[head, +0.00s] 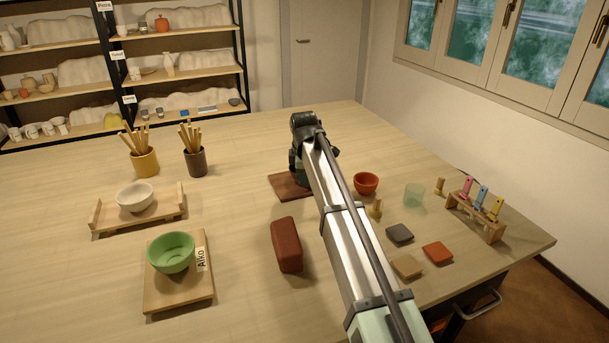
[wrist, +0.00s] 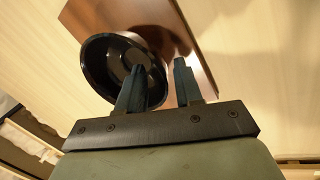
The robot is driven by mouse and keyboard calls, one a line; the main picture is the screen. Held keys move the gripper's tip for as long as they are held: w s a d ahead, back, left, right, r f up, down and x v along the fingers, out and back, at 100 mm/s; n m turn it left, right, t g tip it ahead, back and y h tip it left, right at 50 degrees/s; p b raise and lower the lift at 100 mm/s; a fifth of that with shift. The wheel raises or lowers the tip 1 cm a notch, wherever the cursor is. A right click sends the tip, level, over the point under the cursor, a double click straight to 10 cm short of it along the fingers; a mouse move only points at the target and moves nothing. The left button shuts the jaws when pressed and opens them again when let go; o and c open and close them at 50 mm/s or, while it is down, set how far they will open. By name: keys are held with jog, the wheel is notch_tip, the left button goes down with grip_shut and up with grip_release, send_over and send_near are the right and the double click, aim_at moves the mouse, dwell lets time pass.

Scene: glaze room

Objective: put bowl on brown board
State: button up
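A dark, glossy bowl (wrist: 99,68) shows in the wrist view, with its hollow turned toward the camera. The brown board (wrist: 205,60) lies behind it, and the bowl overlaps the board's edge in that view. In the head view the brown board (head: 288,188) lies flat on the table, partly covered by my arm. My gripper (wrist: 160,75) straddles the bowl's wall, one finger inside the bowl and one outside. The fingers stand apart, with a visible gap beside the outer finger. In the head view the bowl is hard to separate from my dark gripper (head: 300,170). Whether it touches the board is unclear.
A reddish block (head: 286,245) stands nearer the front. An orange cup (head: 366,183), a glass (head: 414,195) and several tiles (head: 400,233) are at right. A green bowl (head: 171,252) on a wooden board and a white bowl (head: 136,197) on a tray are at left.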

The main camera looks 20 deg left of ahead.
jog(key=shift+r, duration=0.15)
jog(key=v, duration=1.2)
